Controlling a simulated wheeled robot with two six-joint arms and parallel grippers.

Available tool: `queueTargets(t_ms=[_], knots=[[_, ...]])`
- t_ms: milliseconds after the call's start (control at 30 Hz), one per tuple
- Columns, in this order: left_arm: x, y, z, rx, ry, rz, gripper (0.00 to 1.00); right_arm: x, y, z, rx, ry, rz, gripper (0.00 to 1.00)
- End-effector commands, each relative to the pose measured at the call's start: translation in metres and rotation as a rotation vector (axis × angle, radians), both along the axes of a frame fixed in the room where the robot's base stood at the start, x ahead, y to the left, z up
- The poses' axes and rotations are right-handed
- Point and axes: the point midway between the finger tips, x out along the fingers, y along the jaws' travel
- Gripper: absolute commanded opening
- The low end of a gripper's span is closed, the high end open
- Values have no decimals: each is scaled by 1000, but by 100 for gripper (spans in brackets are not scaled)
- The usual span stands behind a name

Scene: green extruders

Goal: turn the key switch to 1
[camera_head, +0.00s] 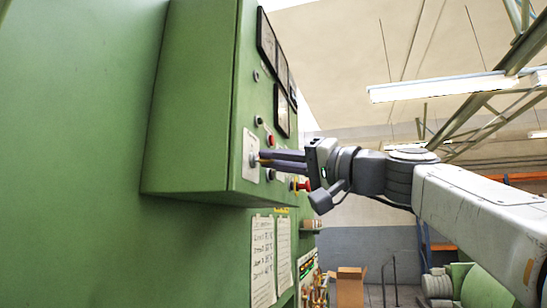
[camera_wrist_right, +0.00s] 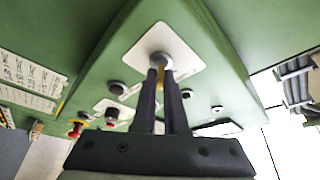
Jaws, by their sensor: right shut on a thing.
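The key switch (camera_head: 253,160) sits on a pale plate (camera_head: 250,170) on the front face of the green control box. In the right wrist view the plate (camera_wrist_right: 187,47) surrounds the round grey switch body (camera_wrist_right: 160,59). My right gripper (camera_head: 262,158) reaches in from the right, its two dark fingers pointing at the switch. It is shut on the yellowish key, which shows as a thin strip between the fingers (camera_wrist_right: 160,72) in the wrist view. The fingers hide most of the key, and I cannot read the position marks. My left gripper is not in view.
The green box (camera_head: 195,110) carries dark meters (camera_head: 267,42) and several buttons, with a red knob (camera_head: 302,185) just below and beside the gripper. Paper sheets (camera_head: 262,260) hang under the box. A cardboard box (camera_head: 350,287) stands far behind. The air right of the box is open.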

Motion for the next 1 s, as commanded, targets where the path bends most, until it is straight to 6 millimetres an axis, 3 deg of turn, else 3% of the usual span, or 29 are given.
queueTargets(t_ms=[367,900,933,1000], knots=[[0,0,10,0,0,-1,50,0,0,2,50,147,-1,0],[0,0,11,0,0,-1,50,0,0,1,57,169,0,0],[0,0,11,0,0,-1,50,0,0,1,57,169,0,21],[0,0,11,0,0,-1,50,0,0,1,57,169,0,40]])
